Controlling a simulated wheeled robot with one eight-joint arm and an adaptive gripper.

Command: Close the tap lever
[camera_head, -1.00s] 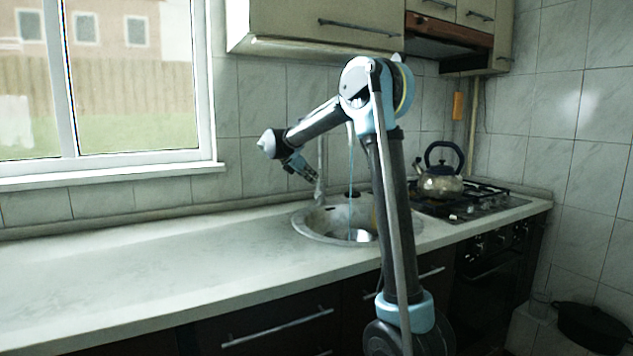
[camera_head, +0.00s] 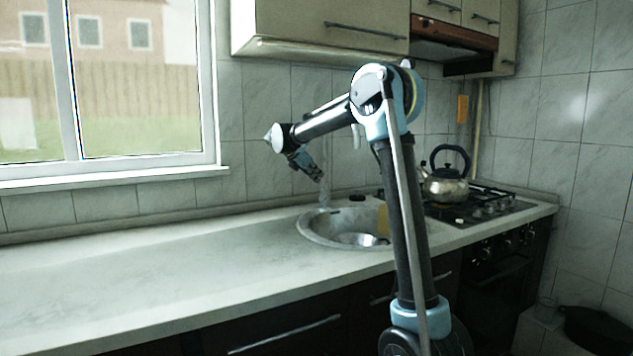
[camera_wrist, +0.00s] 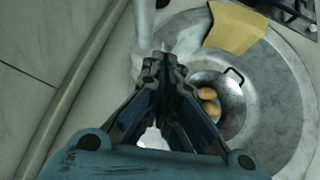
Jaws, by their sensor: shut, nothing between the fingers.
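The tap (camera_head: 325,188) stands behind the round metal sink (camera_head: 306,232), with its spout end (camera_head: 357,136) above the basin. No water stream shows below the spout. My gripper (camera_head: 318,177) is at the tap's body, fingers pointing down. In the wrist view my gripper (camera_wrist: 164,66) has its fingertips together with nothing between them. The pale tap column (camera_wrist: 144,22) is just beyond the fingertips there. The lever cannot be made out clearly; whether the fingers touch it cannot be told.
In the sink lies a metal pan (camera_wrist: 233,98) holding two brownish round items. A tan flat piece (camera_wrist: 236,28) lies at the sink's edge. A kettle (camera_head: 446,188) stands on the stove (camera_head: 480,206) at right. The counter (camera_head: 150,275) left of the sink is clear.

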